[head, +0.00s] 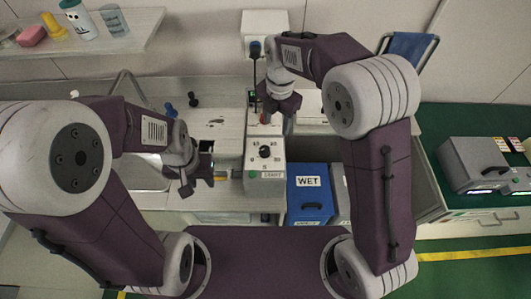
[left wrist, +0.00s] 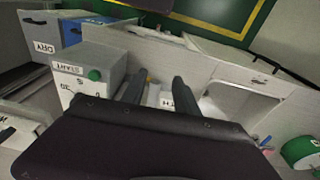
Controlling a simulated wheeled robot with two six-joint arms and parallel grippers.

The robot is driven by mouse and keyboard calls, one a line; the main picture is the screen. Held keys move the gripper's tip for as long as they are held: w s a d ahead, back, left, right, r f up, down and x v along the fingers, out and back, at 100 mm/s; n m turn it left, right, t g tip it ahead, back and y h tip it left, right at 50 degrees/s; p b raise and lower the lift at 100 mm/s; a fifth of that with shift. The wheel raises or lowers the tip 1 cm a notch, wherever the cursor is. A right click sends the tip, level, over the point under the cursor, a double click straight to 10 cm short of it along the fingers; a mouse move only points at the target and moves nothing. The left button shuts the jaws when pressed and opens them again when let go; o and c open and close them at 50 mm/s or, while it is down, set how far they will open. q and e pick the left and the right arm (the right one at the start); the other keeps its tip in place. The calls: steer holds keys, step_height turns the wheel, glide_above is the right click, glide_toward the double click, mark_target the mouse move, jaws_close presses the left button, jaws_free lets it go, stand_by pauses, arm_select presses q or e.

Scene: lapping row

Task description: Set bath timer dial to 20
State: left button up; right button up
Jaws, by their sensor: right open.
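The bath timer is a pale grey box (head: 280,157) in the middle of the head view. Its top carries a black dial (head: 264,152) with marks around it, too small to read the setting. Its front has a green button and a START label (head: 271,175); they also show in the left wrist view (left wrist: 94,74), where the dial is not clear. My left gripper (head: 207,180) is left of the box, low and apart from the dial; its fingers (left wrist: 156,90) stand apart. My right gripper (head: 277,115) is open, above the far end of the box, behind the dial.
A blue bin labelled WET (head: 310,205) stands right of the box. A sink (head: 150,172) lies to the left, partly behind my left arm. A wall box (head: 263,25) is behind. A shelf (head: 140,35) with cups is at upper left. A grey machine (head: 475,163) stands on the right bench.

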mark_target(265, 149)
steer(key=shift+n+g, duration=0.3)
steer(key=shift+n, duration=0.2)
steer(key=a+f, duration=0.1)
steer(key=s+a, duration=0.1)
steer(key=a+f, duration=0.1)
steer(key=shift+s+a+f, duration=0.35)
steer(key=shift+a, duration=0.05)
steer(key=shift+w+d+f, duration=0.1)
steer(key=shift+w+f, duration=0.05)
steer(key=shift+f, duration=0.25)
step_height(265, 149, down, 8)
steer(key=shift+d+f+p, duration=0.1)
steer(key=shift+f+p, duration=0.05)
steer(key=shift+p, duration=0.4)
jaws_close()
